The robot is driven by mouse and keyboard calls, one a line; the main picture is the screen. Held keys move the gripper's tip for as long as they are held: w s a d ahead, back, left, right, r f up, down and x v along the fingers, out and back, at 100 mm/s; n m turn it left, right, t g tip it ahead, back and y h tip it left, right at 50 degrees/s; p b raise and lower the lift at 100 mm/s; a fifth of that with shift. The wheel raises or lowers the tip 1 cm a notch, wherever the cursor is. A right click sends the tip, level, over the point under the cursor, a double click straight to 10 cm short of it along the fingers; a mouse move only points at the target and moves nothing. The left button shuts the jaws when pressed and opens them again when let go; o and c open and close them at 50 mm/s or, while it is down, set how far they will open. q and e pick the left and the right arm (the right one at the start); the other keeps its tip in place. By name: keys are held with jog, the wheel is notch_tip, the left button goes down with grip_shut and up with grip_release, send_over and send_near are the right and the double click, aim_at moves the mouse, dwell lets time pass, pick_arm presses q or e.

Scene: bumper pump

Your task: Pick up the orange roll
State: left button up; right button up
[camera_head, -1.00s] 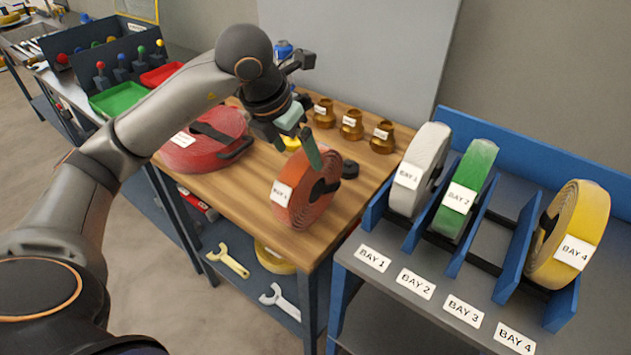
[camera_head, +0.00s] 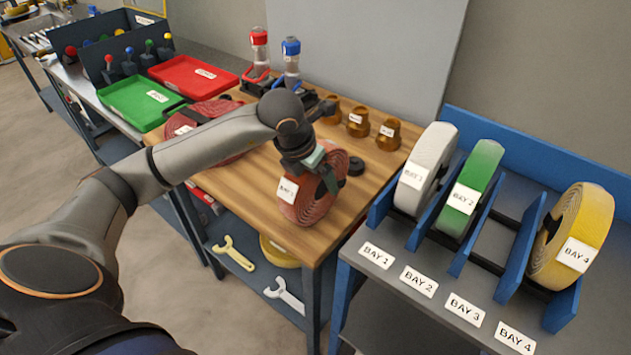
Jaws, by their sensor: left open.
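The orange roll (camera_head: 313,208) looks reddish-orange and stands upright on the wooden table near its front right corner, with a white bay label on its left face. My left gripper (camera_head: 325,178) is open and low over the top and centre of the roll, covering part of it. One finger shows in front of the coil. I cannot tell whether the fingers touch it. My right gripper is not in view.
A red roll (camera_head: 217,112) lies flat on the wooden table (camera_head: 255,205). Brass fittings (camera_head: 358,121) stand behind the orange roll. At right, the rack holds white (camera_head: 424,170), green (camera_head: 469,190) and yellow (camera_head: 571,238) rolls; bay 3 is empty.

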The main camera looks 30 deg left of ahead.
pick_arm(q)
jog(key=shift+c, duration=0.3)
grip_shut()
dwell(0.3)
jog(key=shift+w+r, duration=0.1)
jog(key=shift+r, duration=0.1)
